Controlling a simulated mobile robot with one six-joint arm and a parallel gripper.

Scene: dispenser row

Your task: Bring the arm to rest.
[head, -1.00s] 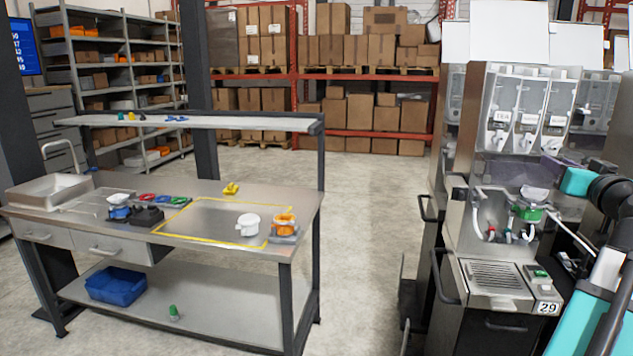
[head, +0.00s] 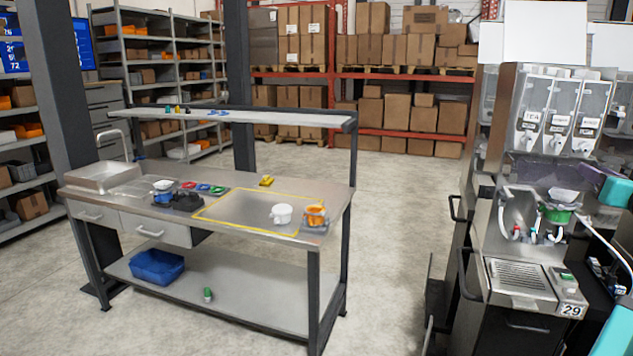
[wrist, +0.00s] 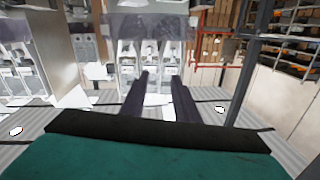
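My gripper (wrist: 161,88) shows in the wrist view as two dark fingers, apart from each other, with nothing visibly held between them. Beyond the fingers are pale dispenser fronts and a white patch that I cannot identify.
The dispenser machine (head: 530,284) stands at the right, with a green dripper (head: 556,213) in its bay. A workbench (head: 240,185) at the left carries a white cup (head: 281,214) and an orange dripper (head: 316,214). Clear floor (head: 400,200) lies between them.

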